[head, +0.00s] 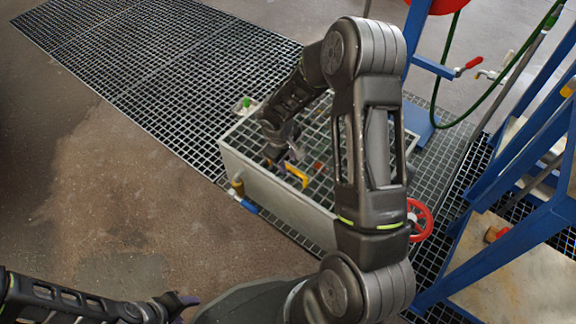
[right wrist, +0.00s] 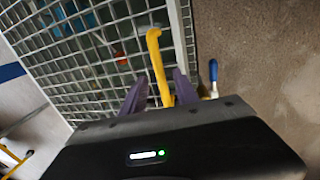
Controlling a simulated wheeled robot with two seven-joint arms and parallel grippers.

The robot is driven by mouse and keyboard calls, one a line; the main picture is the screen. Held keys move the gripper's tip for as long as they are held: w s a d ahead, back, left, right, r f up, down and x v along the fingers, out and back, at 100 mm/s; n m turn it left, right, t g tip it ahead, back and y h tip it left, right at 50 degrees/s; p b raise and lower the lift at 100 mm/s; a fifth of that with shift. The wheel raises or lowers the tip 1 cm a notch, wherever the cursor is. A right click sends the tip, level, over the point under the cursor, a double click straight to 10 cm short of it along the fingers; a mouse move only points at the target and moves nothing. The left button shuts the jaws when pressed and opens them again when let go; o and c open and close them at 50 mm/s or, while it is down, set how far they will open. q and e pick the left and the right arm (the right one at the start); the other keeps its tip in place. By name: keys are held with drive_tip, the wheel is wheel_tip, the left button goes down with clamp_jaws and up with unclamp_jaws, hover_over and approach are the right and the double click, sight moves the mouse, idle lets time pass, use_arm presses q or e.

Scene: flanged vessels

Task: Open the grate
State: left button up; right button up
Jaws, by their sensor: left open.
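The grate (head: 317,180) is a square metal mesh lying flat over a light grey box (head: 270,194); it also shows in the right wrist view (right wrist: 100,62). A yellow handle (head: 297,175) stands at its near left side and shows larger in the right wrist view (right wrist: 157,62). My right gripper (head: 287,156) is at the handle. In the right wrist view its purple fingers (right wrist: 160,90) are apart, with the handle between or just beyond them; contact is not clear. My left gripper (head: 188,300) is open and empty over the floor at lower left.
A red handwheel (head: 419,220) sits at the box's right side. A valve with a blue lever (head: 243,200) is at its left corner. Blue frames (head: 520,250) stand at the right.

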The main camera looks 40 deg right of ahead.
wheel_tip(320, 180, down, 2)
drive_tip(key=shift+w+d, duration=0.1)
drive_tip(key=shift+d, duration=0.05)
drive_tip(key=shift+c, duration=0.4)
clamp_jaws()
idle(1.0)
